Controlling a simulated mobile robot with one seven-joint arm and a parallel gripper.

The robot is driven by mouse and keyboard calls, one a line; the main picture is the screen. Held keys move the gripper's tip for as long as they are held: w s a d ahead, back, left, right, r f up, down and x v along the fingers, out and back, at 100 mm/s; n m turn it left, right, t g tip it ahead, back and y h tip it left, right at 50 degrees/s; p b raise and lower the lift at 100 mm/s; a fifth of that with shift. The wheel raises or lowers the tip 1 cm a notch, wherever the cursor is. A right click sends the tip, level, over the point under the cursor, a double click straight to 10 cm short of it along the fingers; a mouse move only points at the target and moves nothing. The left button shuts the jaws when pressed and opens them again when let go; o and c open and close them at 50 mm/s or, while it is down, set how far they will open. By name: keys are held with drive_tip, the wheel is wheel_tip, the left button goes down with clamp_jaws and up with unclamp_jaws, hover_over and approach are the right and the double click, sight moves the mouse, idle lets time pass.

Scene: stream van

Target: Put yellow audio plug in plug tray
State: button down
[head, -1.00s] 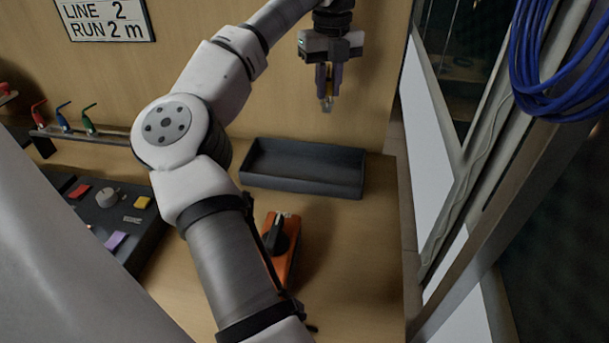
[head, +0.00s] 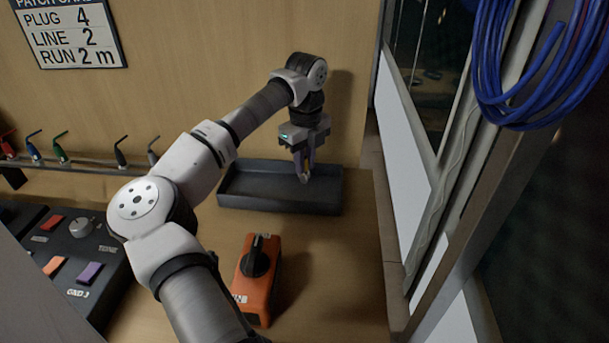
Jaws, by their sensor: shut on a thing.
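My gripper (head: 303,175) points down over the right part of the dark plug tray (head: 235,200). It is shut on a small plug (head: 308,163), of which only a little yellow shows between the fingers. The fingertips overlap the inside of the tray in the picture; I cannot tell whether the plug touches the tray floor. No other plug shows in the tray, though the gripper hides part of it.
An orange box with a black knob (head: 257,280) stands in front of the tray. A rack (head: 90,162) at the left holds several coloured plugs. A control panel (head: 75,250) with coloured buttons lies below it. Blue cable (head: 510,70) hangs at the upper right.

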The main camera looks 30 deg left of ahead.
sight(305, 176)
drive_tip(key=shift+f+p, duration=0.3)
drive_tip(key=shift+f, duration=2.2)
drive_tip(key=shift+f, duration=0.1)
drive_tip(key=c, duration=1.3)
unclamp_jaws()
drive_tip(key=shift+r, duration=0.2)
wheel_tip(305, 176, up, 12)
drive_tip(key=shift+f+b, duration=0.1)
drive_tip(key=shift+b, duration=0.55)
